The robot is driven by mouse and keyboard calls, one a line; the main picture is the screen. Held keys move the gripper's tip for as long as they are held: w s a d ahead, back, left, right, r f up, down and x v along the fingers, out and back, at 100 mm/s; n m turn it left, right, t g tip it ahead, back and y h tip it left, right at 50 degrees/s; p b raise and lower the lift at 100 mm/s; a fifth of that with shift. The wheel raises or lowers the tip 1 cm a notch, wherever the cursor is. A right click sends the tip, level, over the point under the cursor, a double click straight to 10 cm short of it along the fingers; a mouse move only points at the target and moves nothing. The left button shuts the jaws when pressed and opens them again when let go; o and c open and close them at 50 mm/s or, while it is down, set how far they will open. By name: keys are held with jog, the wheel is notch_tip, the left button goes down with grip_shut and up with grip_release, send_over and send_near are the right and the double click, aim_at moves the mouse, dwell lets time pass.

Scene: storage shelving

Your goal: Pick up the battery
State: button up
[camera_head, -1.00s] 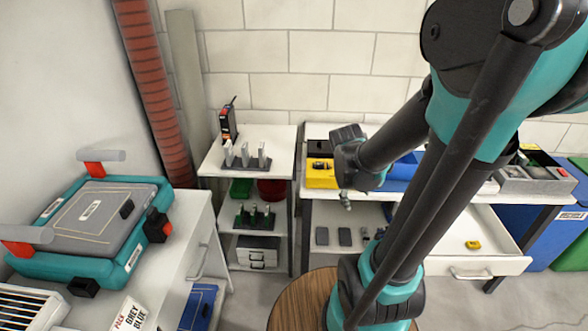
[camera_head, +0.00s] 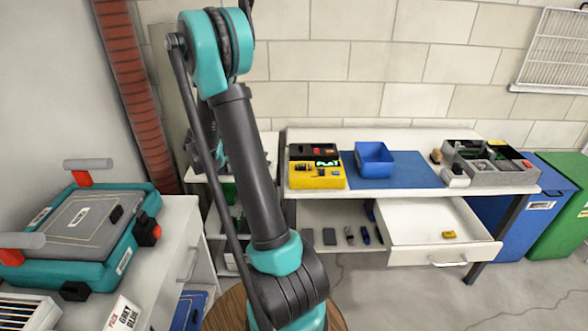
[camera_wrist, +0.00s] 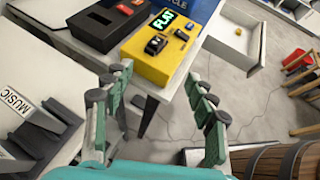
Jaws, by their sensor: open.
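A yellow device (camera_wrist: 160,69) with a lit green display reading like "FLAT" stands on the table in the wrist view. It also shows in the head view (camera_head: 318,182). A small dark block (camera_wrist: 155,45) sits on its top and may be the battery; I cannot tell for sure. A smaller dark piece (camera_wrist: 182,34) lies beside it. My gripper (camera_wrist: 158,78) is open and empty, its fingers apart, short of the yellow device in the picture. In the head view my arm hides most of the gripper.
An open drawer (camera_head: 421,247) holds a small yellow item (camera_head: 449,234). A blue bin (camera_head: 375,158) stands on a blue mat (camera_head: 400,179), left of a grey crate (camera_head: 500,177). Several dark items lie on the lower shelf. A wooden round top (camera_wrist: 262,163) is near my gripper.

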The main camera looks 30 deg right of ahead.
send_near(303, 165)
jog(key=shift+s+d+f, duration=0.3)
jog(key=shift+d+f, duration=0.2)
jog(key=shift+d, duration=0.05)
jog(key=shift+s+d+f, duration=0.25)
jog(key=shift+d+f, duration=0.25)
jog(key=shift+d, duration=0.1)
jog(key=shift+w+d+r+x, duration=0.1)
jog(key=shift+w+x, duration=0.05)
jog(key=shift+x, duration=0.75)
jog(key=shift+w+d+r+x, duration=0.1)
jog(key=shift+x, duration=0.8)
jog(key=shift+w+d+r+x, duration=0.1)
jog(key=shift+w+x, duration=0.05)
jog(key=shift+x, duration=0.7)
jog(key=shift+s+a, duration=0.1)
grip_shut()
